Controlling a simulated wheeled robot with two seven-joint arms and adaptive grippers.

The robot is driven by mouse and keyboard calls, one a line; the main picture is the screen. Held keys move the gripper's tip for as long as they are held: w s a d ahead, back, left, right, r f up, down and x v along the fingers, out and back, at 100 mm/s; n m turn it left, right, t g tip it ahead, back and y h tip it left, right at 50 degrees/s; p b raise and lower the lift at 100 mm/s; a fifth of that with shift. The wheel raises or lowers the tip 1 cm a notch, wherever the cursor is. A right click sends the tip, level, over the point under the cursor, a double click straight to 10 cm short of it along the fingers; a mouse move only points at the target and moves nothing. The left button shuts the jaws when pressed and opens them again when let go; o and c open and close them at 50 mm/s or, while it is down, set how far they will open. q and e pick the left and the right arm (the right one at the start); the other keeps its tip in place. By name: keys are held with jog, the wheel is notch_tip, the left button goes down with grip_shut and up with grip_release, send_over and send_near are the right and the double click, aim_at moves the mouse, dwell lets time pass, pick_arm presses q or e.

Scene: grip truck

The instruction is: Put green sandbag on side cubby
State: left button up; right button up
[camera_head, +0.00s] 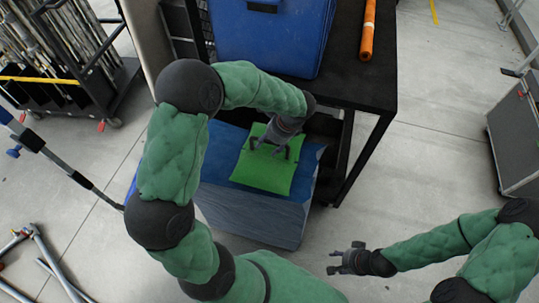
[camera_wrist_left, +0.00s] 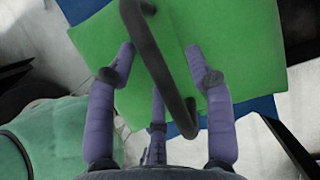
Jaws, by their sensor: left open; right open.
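The green sandbag (camera_head: 268,172) lies flat on top of a blue box (camera_head: 250,212) beside the black cart. In the left wrist view the green sandbag (camera_wrist_left: 240,50) fills the upper middle, with its dark handle (camera_wrist_left: 165,75) running between my fingers. My left gripper (camera_head: 272,148) is directly over the sandbag at its handle, with its fingers spread and not closed on it. It also shows in the left wrist view (camera_wrist_left: 160,65). My right gripper (camera_head: 340,262) is open and empty over the floor at the lower right. I cannot tell which part is the side cubby.
A black cart (camera_head: 350,80) stands behind the blue box, carrying a large blue case (camera_head: 268,40) and an orange roll (camera_head: 367,30). A grey case (camera_head: 515,135) stands at the right. A rack of poles (camera_head: 60,60) stands at the left.

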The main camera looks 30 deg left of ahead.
pick_arm(q)
grip_shut()
jog(key=shift+w+a+r, duration=0.1)
jog(key=shift+w, duration=0.05)
dwell(0.4)
